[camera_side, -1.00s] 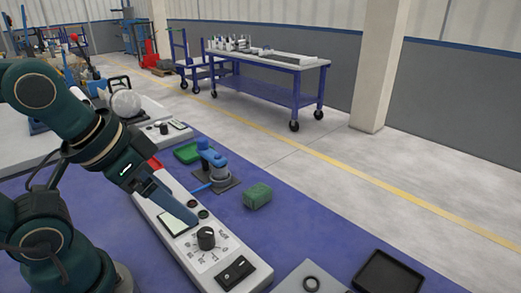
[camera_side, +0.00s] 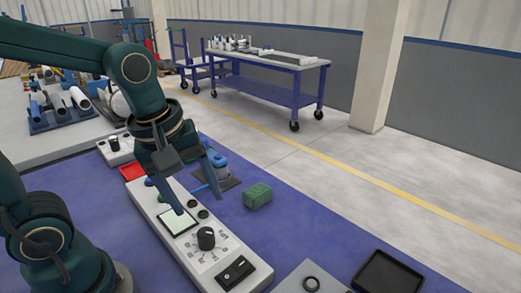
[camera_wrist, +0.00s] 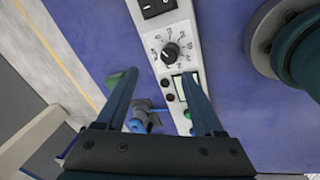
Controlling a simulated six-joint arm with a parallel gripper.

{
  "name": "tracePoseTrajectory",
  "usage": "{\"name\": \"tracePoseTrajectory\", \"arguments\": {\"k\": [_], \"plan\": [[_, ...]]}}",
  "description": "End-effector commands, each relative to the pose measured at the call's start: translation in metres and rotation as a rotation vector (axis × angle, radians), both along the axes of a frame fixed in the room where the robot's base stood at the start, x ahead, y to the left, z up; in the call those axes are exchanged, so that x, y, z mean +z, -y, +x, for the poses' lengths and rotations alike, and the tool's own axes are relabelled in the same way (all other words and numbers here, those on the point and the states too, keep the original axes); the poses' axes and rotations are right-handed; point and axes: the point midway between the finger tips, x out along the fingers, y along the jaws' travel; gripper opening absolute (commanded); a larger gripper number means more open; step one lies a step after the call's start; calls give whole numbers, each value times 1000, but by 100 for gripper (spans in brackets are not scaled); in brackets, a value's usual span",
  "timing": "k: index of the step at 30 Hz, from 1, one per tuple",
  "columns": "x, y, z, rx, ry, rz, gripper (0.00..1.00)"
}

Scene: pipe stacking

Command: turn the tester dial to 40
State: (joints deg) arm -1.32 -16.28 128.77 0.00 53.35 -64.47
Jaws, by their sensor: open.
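The tester (camera_side: 228,258) is a long light-grey box on the blue mat. Its black dial (camera_side: 206,238) stands on the top face, ringed by printed marks too small to read. In the wrist view the dial (camera_wrist: 171,49) shows ahead of the fingertips. A small pale screen (camera_side: 178,222) and a black rocker switch (camera_side: 236,272) sit on either side of the dial. My gripper (camera_side: 198,203) is open and empty above the screen end of the tester, apart from the dial. In the wrist view its two fingers (camera_wrist: 156,74) are spread wide.
A blue clamp-like device (camera_side: 216,172) and a green block (camera_side: 257,195) stand right of the tester. A black tray (camera_side: 388,275) and a grey plate with a dark ring (camera_side: 311,284) lie at the front right. Pipes in a rack (camera_side: 60,110) are at the back left.

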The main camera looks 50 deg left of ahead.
Motion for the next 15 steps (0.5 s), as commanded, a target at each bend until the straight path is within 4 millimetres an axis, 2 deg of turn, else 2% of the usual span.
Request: {"name": "tracePoseTrajectory", "arguments": {"k": [3,5,15], "plan": [[-20,-2,9,163,-106,-33,69],[-28,-3,12,207,-148,-39,69],[-58,-5,10,227,-252,-34,69]]}}
